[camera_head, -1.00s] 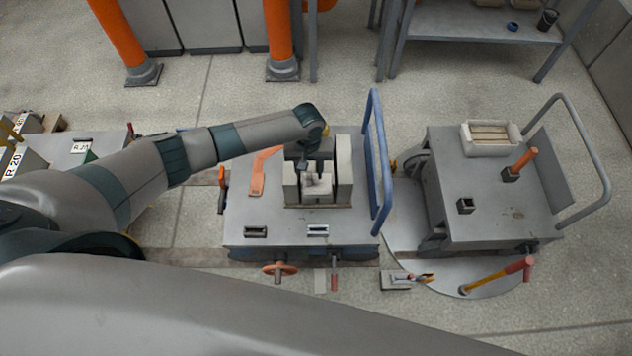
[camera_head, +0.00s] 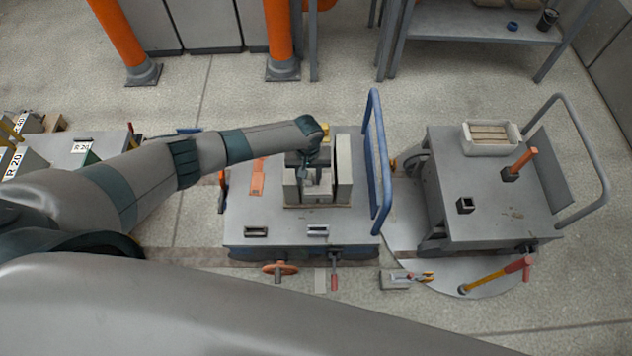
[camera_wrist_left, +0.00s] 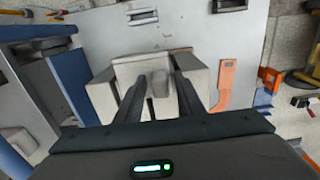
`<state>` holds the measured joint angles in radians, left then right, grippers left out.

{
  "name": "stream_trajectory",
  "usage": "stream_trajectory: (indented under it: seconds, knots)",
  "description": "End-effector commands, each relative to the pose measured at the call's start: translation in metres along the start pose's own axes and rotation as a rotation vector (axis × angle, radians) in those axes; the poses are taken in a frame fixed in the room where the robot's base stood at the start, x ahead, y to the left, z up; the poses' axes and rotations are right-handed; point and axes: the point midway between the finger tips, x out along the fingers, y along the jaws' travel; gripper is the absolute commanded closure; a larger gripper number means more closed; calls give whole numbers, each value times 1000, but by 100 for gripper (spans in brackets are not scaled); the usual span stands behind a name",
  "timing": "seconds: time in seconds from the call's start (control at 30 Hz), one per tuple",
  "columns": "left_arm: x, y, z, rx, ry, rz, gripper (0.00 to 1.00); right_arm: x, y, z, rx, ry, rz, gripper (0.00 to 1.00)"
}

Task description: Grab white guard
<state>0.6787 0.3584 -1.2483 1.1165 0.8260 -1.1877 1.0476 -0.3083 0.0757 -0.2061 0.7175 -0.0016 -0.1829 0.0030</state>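A pale block-like mould (camera_head: 344,165) stands on the grey top of the middle cart (camera_head: 240,215). In the left wrist view a light, round-topped piece, apparently the white guard (camera_wrist_left: 159,84), stands inside the mould (camera_wrist_left: 103,95). My left gripper (camera_head: 312,172) reaches down into the mould from above. In the left wrist view my left gripper (camera_wrist_left: 160,76) is open, with one dark finger on each side of the guard and gaps showing between. The guard's lower part is hidden. My right gripper is not in view.
An orange bracket (camera_head: 257,178) lies left of the mould on the cart. A blue handle rail (camera_head: 377,160) rises along the cart's right side. Two small sockets (camera_head: 256,231) are at the front edge. Another cart (camera_head: 480,205) stands to the right.

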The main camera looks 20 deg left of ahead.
Motion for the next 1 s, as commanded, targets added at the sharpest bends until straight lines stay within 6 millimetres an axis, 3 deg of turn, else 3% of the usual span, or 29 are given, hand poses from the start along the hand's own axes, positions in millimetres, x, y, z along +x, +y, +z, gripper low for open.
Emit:
stream_trajectory:
  seconds: [0.03, 0.13, 0.63, 0.93, 1.0]
  knots:
    - [0, 0, 0, 0, 0, 0, 78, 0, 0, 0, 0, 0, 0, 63]
    - [0, 0, 0, 0, 0, 0, 100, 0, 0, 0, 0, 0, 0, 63]
    - [-7, 0, 0, 0, 1, 1, 100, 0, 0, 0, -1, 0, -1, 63]
    - [-43, 1, 0, 1, 2, 3, 100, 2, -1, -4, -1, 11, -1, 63]
    - [-50, 15, 10, 4, 0, 5, 100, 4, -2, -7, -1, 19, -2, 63]
